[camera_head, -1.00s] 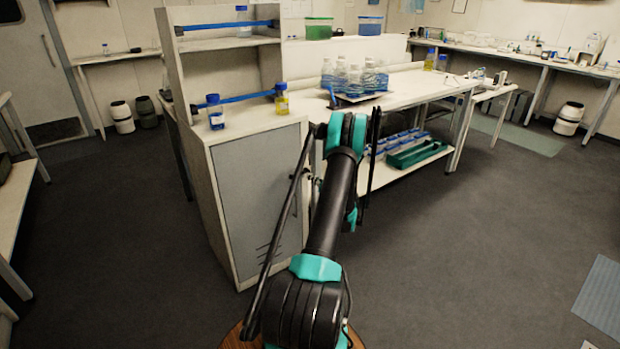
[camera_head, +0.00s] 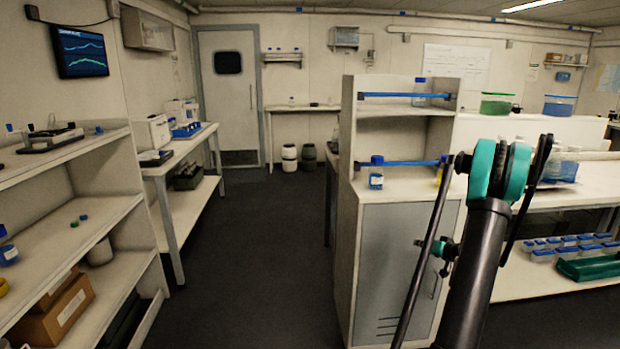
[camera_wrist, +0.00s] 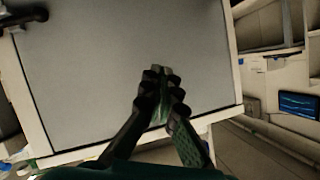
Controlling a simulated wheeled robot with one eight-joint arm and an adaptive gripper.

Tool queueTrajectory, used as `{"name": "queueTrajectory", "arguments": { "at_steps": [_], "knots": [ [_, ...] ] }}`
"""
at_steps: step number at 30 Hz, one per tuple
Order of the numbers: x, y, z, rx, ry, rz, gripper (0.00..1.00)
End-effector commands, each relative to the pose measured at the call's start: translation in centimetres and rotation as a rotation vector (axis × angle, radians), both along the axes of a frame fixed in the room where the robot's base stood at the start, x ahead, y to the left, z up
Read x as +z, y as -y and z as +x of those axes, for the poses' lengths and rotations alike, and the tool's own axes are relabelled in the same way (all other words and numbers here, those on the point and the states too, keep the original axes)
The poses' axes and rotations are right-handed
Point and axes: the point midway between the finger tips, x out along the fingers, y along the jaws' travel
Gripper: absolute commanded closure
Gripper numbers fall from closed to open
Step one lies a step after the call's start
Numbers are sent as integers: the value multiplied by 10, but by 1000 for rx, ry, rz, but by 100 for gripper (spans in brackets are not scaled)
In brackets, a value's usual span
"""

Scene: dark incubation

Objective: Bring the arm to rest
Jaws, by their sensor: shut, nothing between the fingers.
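My gripper (camera_wrist: 162,78) shows in the wrist view with its two dark fingers together at the tips and nothing held. Behind it is a large flat grey panel, which looks like the door of the white cabinet (camera_wrist: 100,60); I cannot tell the gap between them. In the head view my black and teal arm (camera_head: 485,240) stands raised at the right, in front of the cabinet and bench. My gripper cannot be made out in that view.
The cabinet (camera_head: 390,270) with a grey door stands close by the arm. A blue-capped bottle (camera_head: 376,173) stands on its top. The long bench (camera_head: 530,200) extends right, with a green tray (camera_head: 590,268) below. Shelves (camera_head: 80,215) line the left. The dark floor (camera_head: 255,240) between is clear.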

Motion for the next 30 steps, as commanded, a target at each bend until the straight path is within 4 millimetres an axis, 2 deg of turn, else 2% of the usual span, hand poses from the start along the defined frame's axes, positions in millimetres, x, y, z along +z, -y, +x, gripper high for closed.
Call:
{"name": "queueTrajectory", "arguments": {
  "at_steps": [1, 6, 11, 15, 18, 24, 30],
  "knots": [
    [10, -23, -7, 21, -35, -6, 100],
    [30, -84, -37, 71, -158, -29, 100],
    [43, -135, -76, 104, -272, -64, 100],
    [50, -173, -117, 120, -365, -101, 100],
    [53, -197, -150, 127, -429, -134, 100],
    [52, -230, -221, 121, -545, -208, 100],
    [44, -247, -295, 93, -643, -296, 100]
  ]
}}
